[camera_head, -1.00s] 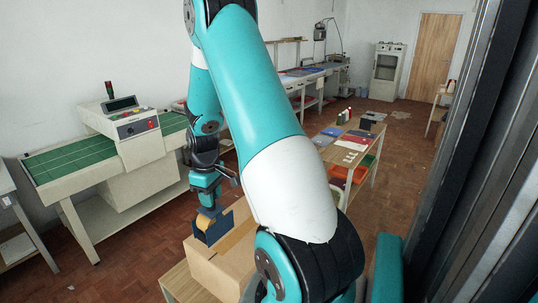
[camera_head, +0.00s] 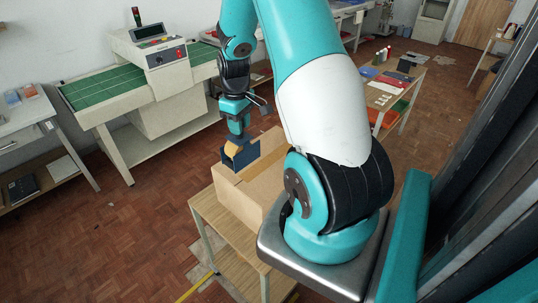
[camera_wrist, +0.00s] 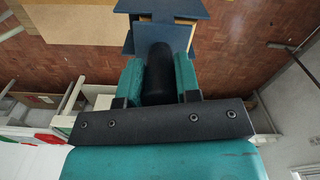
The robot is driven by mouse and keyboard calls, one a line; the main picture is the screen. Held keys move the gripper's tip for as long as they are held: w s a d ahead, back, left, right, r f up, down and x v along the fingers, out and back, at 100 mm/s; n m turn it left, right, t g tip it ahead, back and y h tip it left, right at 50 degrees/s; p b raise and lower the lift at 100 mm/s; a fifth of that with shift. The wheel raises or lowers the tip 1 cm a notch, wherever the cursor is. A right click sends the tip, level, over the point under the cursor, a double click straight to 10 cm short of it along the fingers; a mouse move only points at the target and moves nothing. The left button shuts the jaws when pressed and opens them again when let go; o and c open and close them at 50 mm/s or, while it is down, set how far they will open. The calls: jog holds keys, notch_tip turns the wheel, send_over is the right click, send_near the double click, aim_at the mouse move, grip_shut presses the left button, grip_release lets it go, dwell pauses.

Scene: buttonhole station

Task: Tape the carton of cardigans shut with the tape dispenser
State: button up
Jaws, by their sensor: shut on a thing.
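The carton (camera_head: 243,196) is a tan cardboard box on a small wooden table. A darker tan band (camera_head: 264,158) runs along its top; I cannot tell whether it is tape. The tape dispenser (camera_head: 256,160) is dark blue with a yellow-orange roll, at the left part of the carton's top; whether it touches is unclear. My gripper (camera_head: 238,136) points down from above and is shut on the dispenser's handle. In the wrist view my gripper (camera_wrist: 159,82) has its teal fingers on either side of the black handle (camera_wrist: 158,65), with the dispenser's blue body (camera_wrist: 160,8) beyond. The cardigans are not visible.
The wooden table (camera_head: 205,209) under the carton has bare top at its left edge. A machine with a green belt (camera_head: 105,82) stands behind left, a grey side table (camera_head: 22,125) at far left. A work table (camera_head: 408,76) with coloured items stands back right. Parquet floor between is open.

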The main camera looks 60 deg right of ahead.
aim_at(241, 137)
jog(key=shift+f, duration=0.15)
jog(key=shift+f+b, duration=1.9)
jog(key=shift+f, duration=0.55)
jog(key=shift+r, duration=0.1)
